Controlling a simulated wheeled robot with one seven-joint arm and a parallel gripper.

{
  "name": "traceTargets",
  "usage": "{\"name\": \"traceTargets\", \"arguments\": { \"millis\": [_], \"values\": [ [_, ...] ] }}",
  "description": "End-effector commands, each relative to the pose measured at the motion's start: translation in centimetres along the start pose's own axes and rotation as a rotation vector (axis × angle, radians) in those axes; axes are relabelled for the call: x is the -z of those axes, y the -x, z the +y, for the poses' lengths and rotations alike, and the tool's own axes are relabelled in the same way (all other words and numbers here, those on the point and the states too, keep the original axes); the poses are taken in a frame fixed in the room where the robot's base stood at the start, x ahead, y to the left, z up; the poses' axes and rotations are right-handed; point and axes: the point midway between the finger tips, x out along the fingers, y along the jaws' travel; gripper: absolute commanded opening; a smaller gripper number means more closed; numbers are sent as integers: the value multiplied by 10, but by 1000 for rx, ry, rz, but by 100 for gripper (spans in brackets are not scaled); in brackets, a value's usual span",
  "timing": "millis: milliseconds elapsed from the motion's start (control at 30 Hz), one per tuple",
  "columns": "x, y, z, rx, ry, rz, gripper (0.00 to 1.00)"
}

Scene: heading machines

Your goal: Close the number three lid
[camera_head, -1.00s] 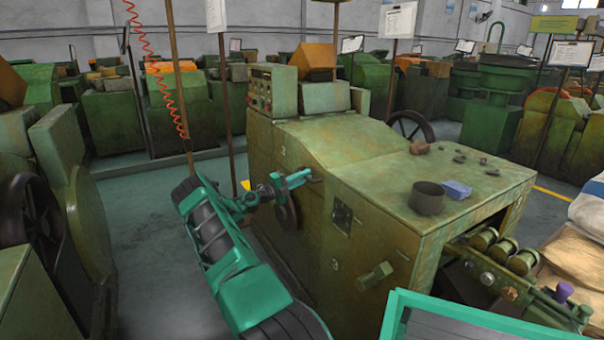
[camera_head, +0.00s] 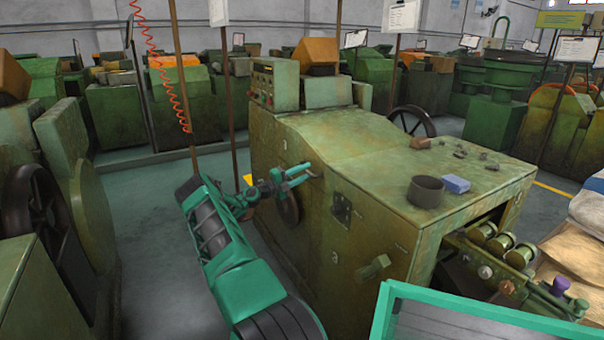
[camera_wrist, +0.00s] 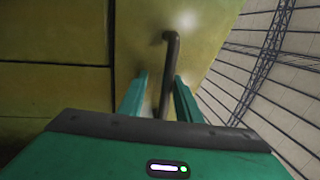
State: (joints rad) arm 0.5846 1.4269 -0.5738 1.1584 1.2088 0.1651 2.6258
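The green machine (camera_head: 375,215) stands in front of me, with a "3" marked on its side. A dark bent handle (camera_wrist: 172,62) sticks out from a yellow-green panel (camera_wrist: 150,25) in the wrist view. I cannot tell for sure which panel is the number three lid. My gripper (camera_head: 305,172) is at the upper side of the machine. In the wrist view, the two teal fingers of my gripper (camera_wrist: 160,88) are apart, with the handle between them, closer to the right finger. I see no clear grip on it.
A grey cup (camera_head: 426,191) and a blue block (camera_head: 456,184) sit on the machine's flat top, with small parts behind. A dark wheel (camera_head: 288,208) is on the side below my gripper. Another green machine (camera_head: 85,180) stands at the left, with open floor between.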

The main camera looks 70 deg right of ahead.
Motion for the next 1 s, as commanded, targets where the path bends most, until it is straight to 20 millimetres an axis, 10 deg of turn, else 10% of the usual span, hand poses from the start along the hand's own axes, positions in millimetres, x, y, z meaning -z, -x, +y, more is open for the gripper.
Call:
{"name": "traceTargets", "arguments": {
  "millis": [1000],
  "values": [
    [0, 108, 1, 0, 0, 0, 31]
  ]
}}
